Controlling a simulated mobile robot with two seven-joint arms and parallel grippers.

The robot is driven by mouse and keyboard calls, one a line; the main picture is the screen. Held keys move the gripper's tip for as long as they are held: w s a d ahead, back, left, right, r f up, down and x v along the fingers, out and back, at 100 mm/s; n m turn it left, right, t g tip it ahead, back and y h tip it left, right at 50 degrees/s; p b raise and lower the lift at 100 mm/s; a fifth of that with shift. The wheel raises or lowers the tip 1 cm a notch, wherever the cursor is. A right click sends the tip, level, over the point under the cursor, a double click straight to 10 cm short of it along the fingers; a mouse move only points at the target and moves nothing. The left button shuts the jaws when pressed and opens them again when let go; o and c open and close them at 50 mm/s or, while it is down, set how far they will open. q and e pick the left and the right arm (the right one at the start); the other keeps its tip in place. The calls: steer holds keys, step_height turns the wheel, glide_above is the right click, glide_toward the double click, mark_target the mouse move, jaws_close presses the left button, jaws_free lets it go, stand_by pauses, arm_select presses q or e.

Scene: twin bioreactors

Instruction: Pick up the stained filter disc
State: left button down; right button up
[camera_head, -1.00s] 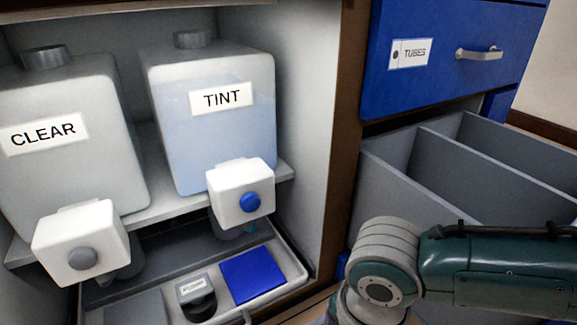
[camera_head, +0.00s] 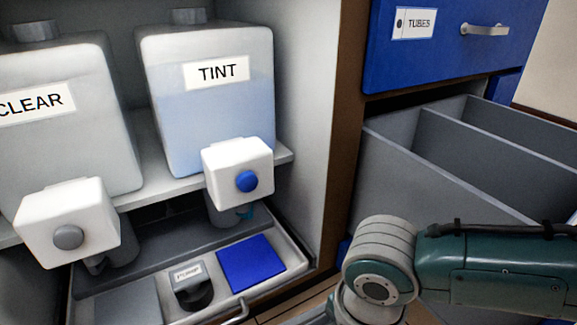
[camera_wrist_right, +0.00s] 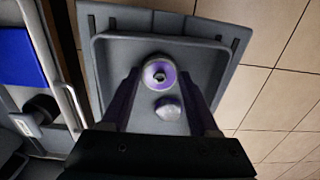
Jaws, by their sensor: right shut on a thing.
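A round white-and-purple disc with a dark centre, which looks like the stained filter disc (camera_wrist_right: 159,75), is between the fingertips of my right gripper (camera_wrist_right: 160,73) in the right wrist view. My right gripper is shut on it, over a grey tray (camera_wrist_right: 106,68). A pale, rounded lump (camera_wrist_right: 168,108) shows between the fingers, nearer the palm; I cannot tell what it is. In the head view my right arm comes in at the lower right, with its gripper out of the picture. My left gripper is not in view.
The cabinet holds a CLEAR tank (camera_head: 60,145) and a TINT tank (camera_head: 205,120) with white taps. Below are a pump block (camera_head: 190,285) and a blue pad (camera_head: 250,262) on a pulled-out tray (camera_head: 292,262). An open grey drawer (camera_head: 400,180) is under the closed TUBES drawer (camera_head: 440,70).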

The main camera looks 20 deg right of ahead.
steer(key=c, duration=0.6)
steer(key=shift+o, duration=0.2)
